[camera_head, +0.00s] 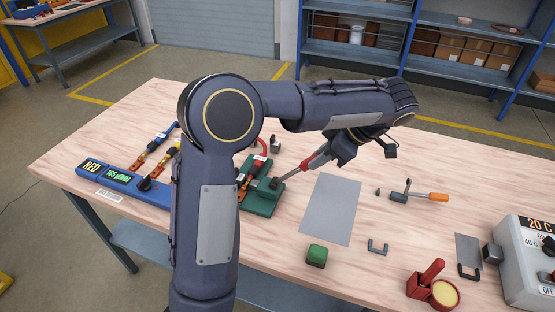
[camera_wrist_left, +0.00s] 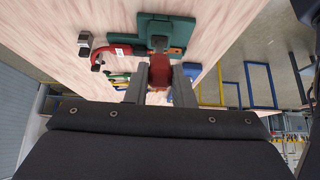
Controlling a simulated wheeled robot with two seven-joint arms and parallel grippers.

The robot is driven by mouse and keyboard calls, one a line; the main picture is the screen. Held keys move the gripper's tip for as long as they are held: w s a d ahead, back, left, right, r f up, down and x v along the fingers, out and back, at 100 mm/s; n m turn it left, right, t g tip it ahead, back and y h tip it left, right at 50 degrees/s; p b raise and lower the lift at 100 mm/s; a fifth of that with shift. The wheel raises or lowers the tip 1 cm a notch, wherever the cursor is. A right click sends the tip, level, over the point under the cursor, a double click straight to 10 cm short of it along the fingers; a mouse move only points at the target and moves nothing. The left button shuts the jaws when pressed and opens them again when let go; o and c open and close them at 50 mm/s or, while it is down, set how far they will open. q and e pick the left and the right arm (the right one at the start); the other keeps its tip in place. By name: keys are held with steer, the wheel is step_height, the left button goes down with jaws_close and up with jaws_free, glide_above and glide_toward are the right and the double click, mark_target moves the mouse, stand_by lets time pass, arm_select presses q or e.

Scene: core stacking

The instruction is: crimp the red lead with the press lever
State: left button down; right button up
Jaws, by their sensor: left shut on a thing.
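The green press (camera_head: 262,205) stands on the table just right of my arm. Its lever has a grey rod and a red handle (camera_head: 319,158) and slants up to the right. My left gripper (camera_head: 338,150) is shut on the red handle; in the left wrist view the handle (camera_wrist_left: 160,70) sits between the two fingers. In the left wrist view the red lead (camera_wrist_left: 97,56) loops beside the green press (camera_wrist_left: 165,28). Whether its end lies inside the press is unclear.
A grey mat (camera_head: 330,208), a green-topped block (camera_head: 316,255), an orange-handled tool (camera_head: 432,196) and a red holder (camera_head: 420,287) lie to the right. A grey control box (camera_head: 520,270) stands far right.

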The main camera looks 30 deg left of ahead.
arm_select(q)
steer(key=shift+w+d+f+b, duration=0.2)
steer(key=shift+d+f+b, duration=0.35)
steer(key=shift+d+f, duration=0.3)
steer(key=shift+w+d+f+b, duration=0.15)
steer(key=shift+d+f+b, duration=0.4)
steer(key=shift+d+f, duration=0.3)
steer(key=shift+f, duration=0.15)
steer(key=shift+d+f, duration=0.1)
steer(key=shift+f, duration=0.15)
steer(key=c, duration=1.2)
jaws_free()
steer(key=shift+o, duration=0.2)
steer(key=shift+w+r, duration=0.1)
steer(key=v, duration=0.7)
steer(key=shift+d+r, duration=0.2)
steer(key=shift+r, duration=0.1)
steer(key=shift+a, duration=0.1)
